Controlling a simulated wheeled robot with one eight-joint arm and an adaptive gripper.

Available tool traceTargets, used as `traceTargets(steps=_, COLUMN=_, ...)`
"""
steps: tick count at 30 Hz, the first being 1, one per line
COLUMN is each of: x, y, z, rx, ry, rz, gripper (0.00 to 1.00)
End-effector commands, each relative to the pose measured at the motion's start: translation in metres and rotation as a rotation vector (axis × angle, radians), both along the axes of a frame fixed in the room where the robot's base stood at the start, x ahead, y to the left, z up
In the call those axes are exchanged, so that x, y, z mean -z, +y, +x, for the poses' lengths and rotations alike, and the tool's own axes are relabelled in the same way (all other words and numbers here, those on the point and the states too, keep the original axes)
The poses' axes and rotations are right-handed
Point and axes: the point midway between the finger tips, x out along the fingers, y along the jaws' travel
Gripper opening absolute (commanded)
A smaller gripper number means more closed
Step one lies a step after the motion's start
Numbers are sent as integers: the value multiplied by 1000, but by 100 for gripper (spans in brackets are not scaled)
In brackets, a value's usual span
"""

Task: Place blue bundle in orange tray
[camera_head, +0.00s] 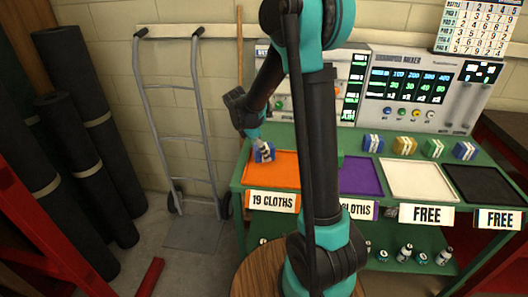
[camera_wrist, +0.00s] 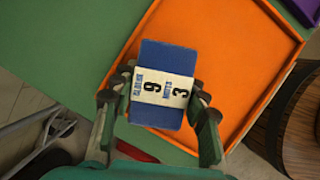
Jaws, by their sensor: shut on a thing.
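A blue bundle (camera_head: 259,156) with a white paper band is held in my gripper (camera_head: 262,146) over the back left part of the orange tray (camera_head: 285,178). In the wrist view the blue bundle (camera_wrist: 168,58) sits between both fingers of my gripper (camera_wrist: 157,95), and its band reads 9 and 3. The orange tray (camera_wrist: 235,35) lies behind it there, with the bundle near the tray's left edge. I cannot tell whether the bundle touches the tray floor. The orange tray has a label reading 19 CLOTHS (camera_head: 273,202).
A purple tray (camera_head: 360,176), a white tray (camera_head: 415,181) and a black tray (camera_head: 484,185) stand to the right. Behind them sit a blue bundle (camera_head: 372,143), a yellow bundle (camera_head: 404,146), a green bundle (camera_head: 433,148) and another blue bundle (camera_head: 465,151). A hand truck (camera_head: 186,140) stands left.

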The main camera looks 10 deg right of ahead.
Motion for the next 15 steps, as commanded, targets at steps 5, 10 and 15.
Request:
traceTargets(steps=5, x=1, y=0, z=0, rx=0, ry=0, rz=0, gripper=12)
traceTargets(steps=10, x=2, y=0, z=0, rx=0, ry=0, rz=0, gripper=59)
traceTargets(steps=15, x=2, y=0, z=0, rx=0, ry=0, rz=0, gripper=65)
